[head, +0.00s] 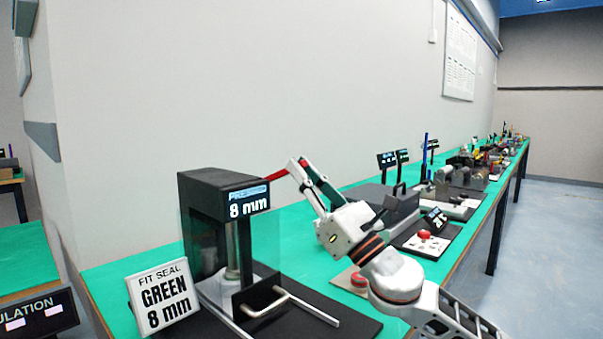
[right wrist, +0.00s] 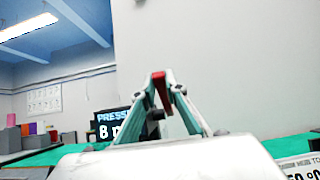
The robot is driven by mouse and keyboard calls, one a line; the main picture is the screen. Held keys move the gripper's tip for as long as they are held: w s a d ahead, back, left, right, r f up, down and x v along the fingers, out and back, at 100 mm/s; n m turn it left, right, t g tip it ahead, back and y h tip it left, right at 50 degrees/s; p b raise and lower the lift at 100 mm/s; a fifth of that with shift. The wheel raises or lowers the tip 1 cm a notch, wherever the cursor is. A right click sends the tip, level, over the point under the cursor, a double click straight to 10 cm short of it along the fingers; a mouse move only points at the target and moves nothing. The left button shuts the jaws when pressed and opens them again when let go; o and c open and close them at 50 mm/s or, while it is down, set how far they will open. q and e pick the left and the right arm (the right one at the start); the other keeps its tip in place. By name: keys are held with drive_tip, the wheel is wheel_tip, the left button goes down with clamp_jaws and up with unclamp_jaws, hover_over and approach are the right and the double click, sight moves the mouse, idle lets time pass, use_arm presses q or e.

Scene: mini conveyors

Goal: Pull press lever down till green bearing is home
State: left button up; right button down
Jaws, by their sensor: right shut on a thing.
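The black press (head: 213,190) stands at the near end of the green bench, with a display (head: 248,203) reading 8 mm. Its red lever (head: 276,175) sticks out to the right near the top, roughly level and slightly raised at its outer end. My right gripper (head: 298,165) is shut on the outer end of the lever. In the right wrist view the red lever (right wrist: 160,92) lies between the fingertips. A grey ram (head: 232,250) shows inside the press. I cannot make out the green bearing. My left gripper is not in view.
A white sign (head: 162,297) reading FIT SEAL GREEN 8 mm leans before the press. A metal bar frame (head: 310,308) lies on the black base at its front. A grey machine (head: 388,207) and a red button (head: 425,233) stand farther along the bench (head: 310,262).

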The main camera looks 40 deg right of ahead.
drive_tip(key=shift+w+a+f, duration=0.2)
drive_tip(key=shift+w+f, duration=0.05)
drive_tip(key=shift+f, duration=0.45)
drive_tip(key=c, duration=2)
unclamp_jaws()
drive_tip(key=shift+c, duration=0.2)
drive_tip(key=shift+s+d+r, duration=0.15)
drive_tip(key=shift+r, duration=0.2)
drive_tip(key=v, duration=1.2)
